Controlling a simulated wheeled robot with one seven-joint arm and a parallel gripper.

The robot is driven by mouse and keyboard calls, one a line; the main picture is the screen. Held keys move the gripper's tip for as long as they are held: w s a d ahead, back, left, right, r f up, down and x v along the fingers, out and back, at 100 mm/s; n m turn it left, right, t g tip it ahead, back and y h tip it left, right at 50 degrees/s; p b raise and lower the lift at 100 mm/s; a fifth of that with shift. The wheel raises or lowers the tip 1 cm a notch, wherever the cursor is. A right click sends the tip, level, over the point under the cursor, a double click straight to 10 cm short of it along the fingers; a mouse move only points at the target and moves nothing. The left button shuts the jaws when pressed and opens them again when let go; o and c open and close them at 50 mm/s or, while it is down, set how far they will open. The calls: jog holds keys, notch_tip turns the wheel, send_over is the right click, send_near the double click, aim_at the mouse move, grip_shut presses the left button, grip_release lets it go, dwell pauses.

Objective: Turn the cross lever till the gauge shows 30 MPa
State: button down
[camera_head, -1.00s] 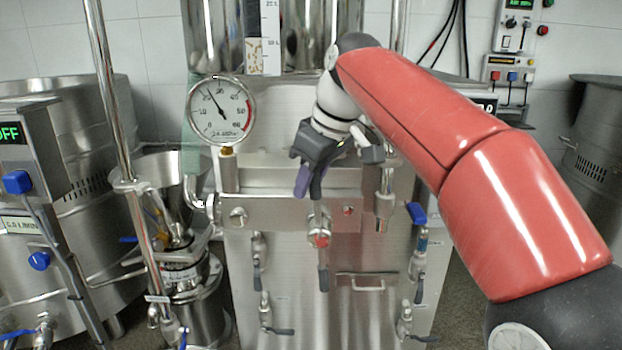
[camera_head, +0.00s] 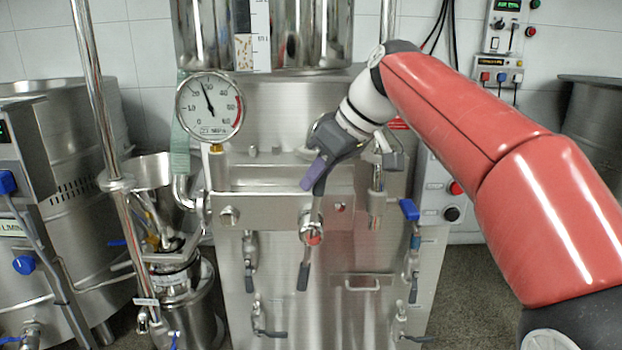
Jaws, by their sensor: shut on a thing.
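The cross lever (camera_head: 304,272) sits on the front of the steel machine, with its red-centred hub (camera_head: 313,237) in the middle of a horizontal block. Its lower arm hangs down and slightly left; its upper arm leans right, up into my gripper (camera_head: 319,180). My gripper is shut on this upper arm, and its fingers hide the arm's end. One finger shows a purple pad. The round gauge (camera_head: 209,107) stands at the upper left of the machine. Its needle points up and slightly left, a little short of the 30 mark, and its small display seems to read about 27 MPa.
A blue-handled valve (camera_head: 409,210) is at the right of the block, and several dark-handled valves are lower on the front panel. A vertical steel pole (camera_head: 100,90) and a funnel unit (camera_head: 160,200) stand at left. Red and black buttons (camera_head: 454,200) are at right.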

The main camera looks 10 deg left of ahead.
jog(key=c, duration=1.3)
grip_release()
jog(key=p+v, duration=0.2)
jog(key=v, duration=0.5)
jog(key=shift+d+r, duration=0.2)
jog(key=shift+r, duration=0.15)
jog(key=s+d+f+m+t+h, duration=0.2)
jog(key=s+d+f+m+h, duration=0.1)
jog(key=s+d+f+m, duration=0.4)
jog(key=s+d+f+m+t+h, duration=0.2)
jog(key=s+d+f+m, duration=0.4)
jog(key=s+d+f, duration=0.7)
jog(key=d+f+h, duration=0.1)
jog(key=d+f, duration=0.2)
jog(key=f, duration=0.3)
jog(key=shift+s+f+m+h, duration=0.25)
jog(key=shift+f+m+h, duration=0.05)
jog(key=shift+f+m, duration=0.1)
jog(key=shift+d, duration=0.1)
